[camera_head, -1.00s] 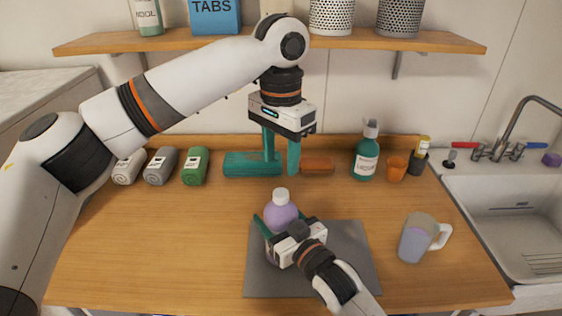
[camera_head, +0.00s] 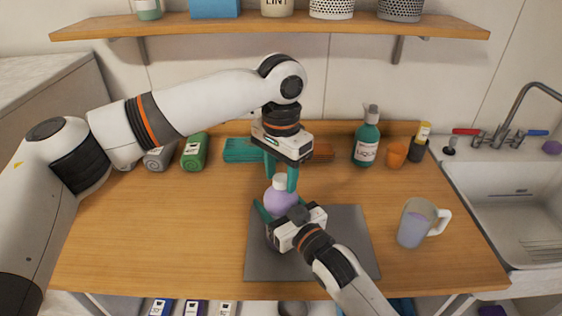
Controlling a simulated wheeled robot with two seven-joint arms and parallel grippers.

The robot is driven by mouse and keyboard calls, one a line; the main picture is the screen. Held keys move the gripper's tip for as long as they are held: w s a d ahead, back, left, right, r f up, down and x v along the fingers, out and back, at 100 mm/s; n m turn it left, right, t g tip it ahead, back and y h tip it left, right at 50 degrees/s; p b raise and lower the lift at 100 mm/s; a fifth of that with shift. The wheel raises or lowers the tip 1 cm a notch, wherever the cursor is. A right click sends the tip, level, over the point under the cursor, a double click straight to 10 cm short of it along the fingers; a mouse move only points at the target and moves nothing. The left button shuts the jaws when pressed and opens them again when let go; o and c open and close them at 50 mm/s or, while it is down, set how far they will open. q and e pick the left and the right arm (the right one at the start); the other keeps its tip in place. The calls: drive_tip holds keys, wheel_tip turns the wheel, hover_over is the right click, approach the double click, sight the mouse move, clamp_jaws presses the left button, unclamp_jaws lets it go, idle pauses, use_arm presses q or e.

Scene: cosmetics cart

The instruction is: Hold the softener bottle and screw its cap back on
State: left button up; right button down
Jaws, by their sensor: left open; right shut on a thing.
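The softener bottle (camera_head: 281,199) is lilac and stands upright on the grey mat (camera_head: 350,225). Its white cap (camera_head: 280,181) sits on top of the bottle's neck; whether it is threaded tight cannot be seen. My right gripper (camera_head: 266,222) is shut on the bottle's body from the front right and hides its lower part. My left gripper (camera_head: 281,180) points straight down from above, with its green fingers open on either side of the cap. I cannot tell whether either finger touches the cap.
A sink (camera_head: 505,205) is at the right. The table's left part is clear.

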use_arm(q)
drive_tip(key=shift+c, duration=0.2)
clamp_jaws()
drive_tip(key=shift+o, duration=1)
unclamp_jaws()
drive_tip(key=shift+r, duration=0.1)
wheel_tip(320, 180, up, 12)
use_arm(e)
drive_tip(key=shift+c, duration=1.2)
unclamp_jaws()
